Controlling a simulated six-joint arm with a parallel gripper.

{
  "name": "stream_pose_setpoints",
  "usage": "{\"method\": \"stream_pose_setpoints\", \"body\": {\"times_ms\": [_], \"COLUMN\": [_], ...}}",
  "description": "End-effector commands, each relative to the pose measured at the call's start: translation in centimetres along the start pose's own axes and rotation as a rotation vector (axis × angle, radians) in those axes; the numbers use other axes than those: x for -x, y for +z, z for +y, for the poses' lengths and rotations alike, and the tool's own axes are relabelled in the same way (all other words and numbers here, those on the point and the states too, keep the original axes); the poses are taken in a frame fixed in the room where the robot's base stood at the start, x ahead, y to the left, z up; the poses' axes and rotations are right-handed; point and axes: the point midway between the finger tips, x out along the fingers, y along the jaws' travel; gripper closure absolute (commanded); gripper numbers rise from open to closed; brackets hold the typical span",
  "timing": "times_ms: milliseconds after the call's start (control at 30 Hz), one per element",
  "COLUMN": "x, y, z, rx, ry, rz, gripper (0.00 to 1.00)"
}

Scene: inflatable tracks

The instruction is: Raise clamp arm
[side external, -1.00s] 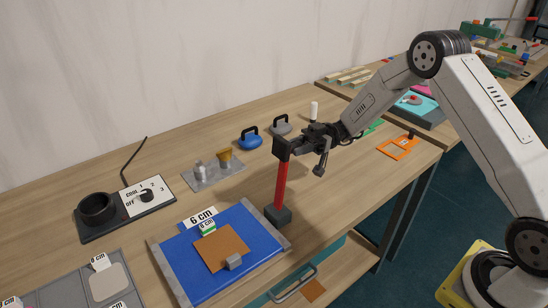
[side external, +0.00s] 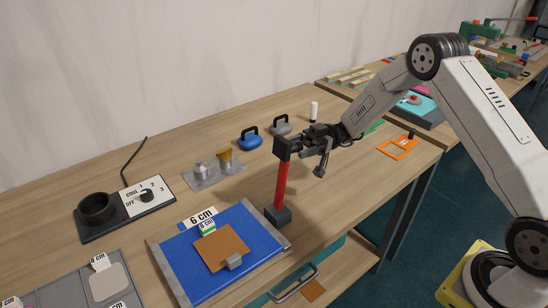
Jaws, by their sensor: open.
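The red clamp arm (side external: 282,186) stands upright from a dark grey block (side external: 278,215) at the right edge of the blue board. A black head (side external: 283,148) caps its top. My gripper (side external: 297,146) is open at that black head, coming in from the right. The fingertips are small and partly hidden against the black head, so I cannot tell whether they touch it.
The blue board (side external: 245,215) holds a brown square plate (side external: 222,248) and a 6 cm label. A blue handled weight (side external: 249,141) and a grey one (side external: 281,127) stand behind. An orange frame (side external: 398,147) lies to the right. A drawer handle (side external: 293,286) sticks out in front.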

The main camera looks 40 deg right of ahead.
Motion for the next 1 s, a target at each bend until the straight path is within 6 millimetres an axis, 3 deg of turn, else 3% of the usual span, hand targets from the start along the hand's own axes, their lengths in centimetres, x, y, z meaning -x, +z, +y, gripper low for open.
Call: {"method": "stream_pose_setpoints", "body": {"times_ms": [267,700,1000], "x": [1.9,7.1,7.8], "y": [0.0,0.0,0.0], "z": [0.1,0.0,0.0], "rx": [0.001,0.000,-0.001], "ry": [0.003,0.002,0.001], "rz": [0.000,-0.001,0.000], "gripper": [0.29,0.29,0.29]}}
